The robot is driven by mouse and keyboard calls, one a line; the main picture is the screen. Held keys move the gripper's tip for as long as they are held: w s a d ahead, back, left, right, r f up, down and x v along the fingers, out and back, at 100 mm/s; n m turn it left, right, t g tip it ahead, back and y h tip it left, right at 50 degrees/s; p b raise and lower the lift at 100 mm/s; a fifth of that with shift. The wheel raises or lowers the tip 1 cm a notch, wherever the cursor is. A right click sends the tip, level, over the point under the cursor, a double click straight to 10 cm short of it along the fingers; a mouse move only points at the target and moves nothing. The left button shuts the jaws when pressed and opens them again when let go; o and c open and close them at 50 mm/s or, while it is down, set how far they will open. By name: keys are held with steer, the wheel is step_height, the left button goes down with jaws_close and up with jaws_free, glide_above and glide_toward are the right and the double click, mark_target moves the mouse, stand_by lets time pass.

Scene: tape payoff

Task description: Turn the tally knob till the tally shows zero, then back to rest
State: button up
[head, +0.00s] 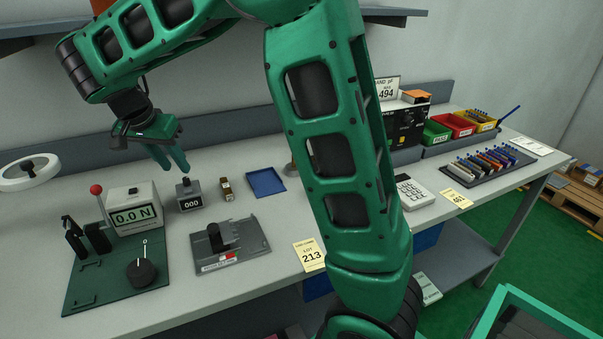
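The tally (190,196) is a small grey box on the bench with a dark knob (186,181) on top. Its display appears to read 000. My gripper (172,160) hangs above and slightly left of the tally, with its green fingers pointing down. A narrow gap shows between the fingertips, and I see nothing held there. The fingers look apart from the knob, but the height between them is hard to judge from this view.
A force gauge (135,209) reading 0.0 N stands left of the tally on a green base with a black dial (141,272). A small brown item (227,190) and a blue tray (265,182) lie to the right. A grey fixture (232,251) sits in front.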

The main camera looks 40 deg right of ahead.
steer(key=v, duration=0.5)
steer(key=s+d+n+g, duration=0.1)
steer(key=s+d, duration=0.7)
steer(key=d, duration=0.5)
steer(key=s+d+f+n, duration=0.1)
steer(key=s+d, duration=0.3)
steer(key=s, duration=0.4)
steer(key=s+d+f+g+y, duration=0.1)
steer(key=s+d+f, duration=0.2)
steer(key=s+d, duration=0.2)
steer(key=s, duration=0.3)
steer(key=shift+s+f+n+y, duration=0.2)
steer(key=shift+n+y, duration=0.1)
steer(key=shift+n, duration=0.1)
steer(key=shift+o, duration=0.2)
